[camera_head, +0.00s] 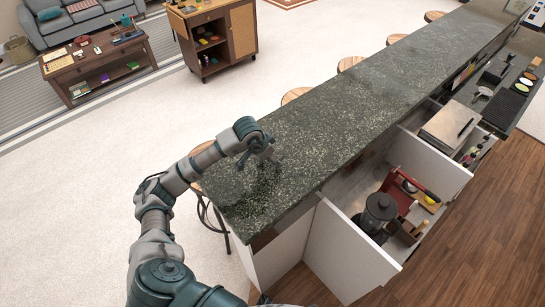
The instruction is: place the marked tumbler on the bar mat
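My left gripper (262,158) is over the near end of the dark speckled bar counter (340,110). Its fingers are small and dark against the stone, and I cannot tell whether they are open or shut. A dark, shadow-like patch lies on the counter just below it. I cannot make out a tumbler at the gripper or elsewhere, nor any marking. A flat black rectangle (505,107) lies on the lower back counter at the right; I cannot tell whether it is the bar mat. My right gripper is not in view.
Below the bar are open white cabinet doors (345,255) and a shelf with a dark blender-like jar (377,212) and a red item (398,190). Stools (297,95) line the far side. A wooden cart (215,38) and low table (97,62) stand beyond. The counter's long middle is clear.

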